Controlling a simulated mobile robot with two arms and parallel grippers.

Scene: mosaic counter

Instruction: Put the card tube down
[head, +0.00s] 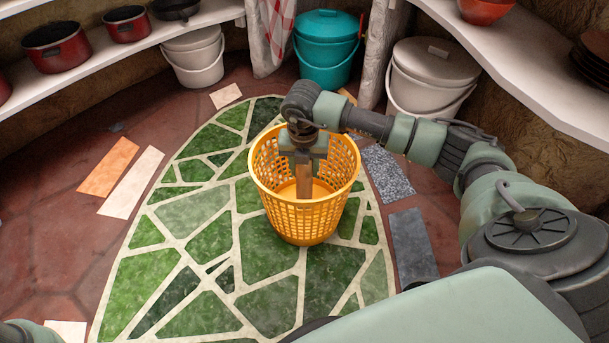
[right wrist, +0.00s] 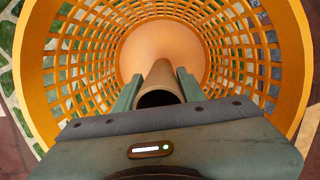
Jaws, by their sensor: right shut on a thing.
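The card tube (head: 304,182) is a brown hollow cylinder, held upright. My right gripper (head: 303,156) is shut on it near its upper end. In the right wrist view, the tube (right wrist: 160,82) shows its open end between the two fingers of the gripper (right wrist: 158,95). The tube points down into an orange-yellow lattice basket (head: 302,222), and the gripper is at the basket's mouth. The basket's wall (right wrist: 62,62) surrounds the tube in the wrist view. I cannot tell whether the tube's lower end touches the basket floor. My left gripper is out of view.
The basket stands on a green mosaic counter (head: 210,240) with much bare room left and in front. Loose tiles, such as an orange one (head: 108,166) and a dark grey one (head: 413,247), lie around it. A teal bucket (head: 326,55) and pale lidded buckets stand behind, under shelves.

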